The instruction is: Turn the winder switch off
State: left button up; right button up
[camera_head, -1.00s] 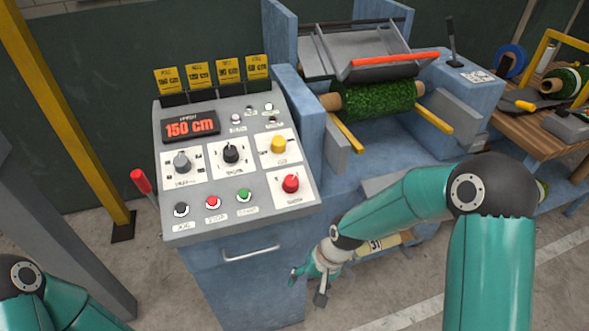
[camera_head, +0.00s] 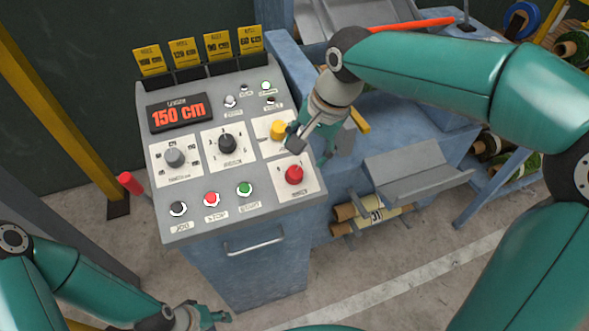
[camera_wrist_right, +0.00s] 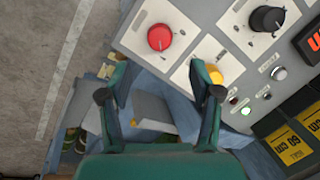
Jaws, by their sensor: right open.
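The grey control panel (camera_head: 190,225) carries several rotary knobs. A red knob (camera_head: 294,174) is on its lower right plate, with a yellow knob (camera_head: 278,129) above it and a black knob (camera_head: 227,142) to the left. The small labels are too blurred to tell which is the winder switch. My right gripper (camera_head: 312,146) is open over the panel's right edge, close to the yellow knob. In the right wrist view its open fingers (camera_wrist_right: 160,75) hold nothing. The red knob (camera_wrist_right: 160,37) shows ahead between them; the yellow knob (camera_wrist_right: 212,73) is partly hidden by one finger. My left gripper (camera_head: 213,314) is low in front of the cabinet, its jaws unclear.
A grey knob (camera_head: 174,157) and a display reading 150 cm (camera_head: 179,112) are on the panel's left. Black, red and green buttons line its front. A drawer handle (camera_head: 254,246) sticks out below. A grey tray (camera_head: 415,168) stands right of the cabinet.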

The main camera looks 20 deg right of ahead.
aim_at(296, 172)
jog(key=x, duration=1)
jog(key=shift+p, duration=0.4)
jog(key=c, duration=1)
jog(key=shift+a, duration=0.2)
jog(key=shift+c, duration=0.7)
jog(key=shift+d, duration=0.15)
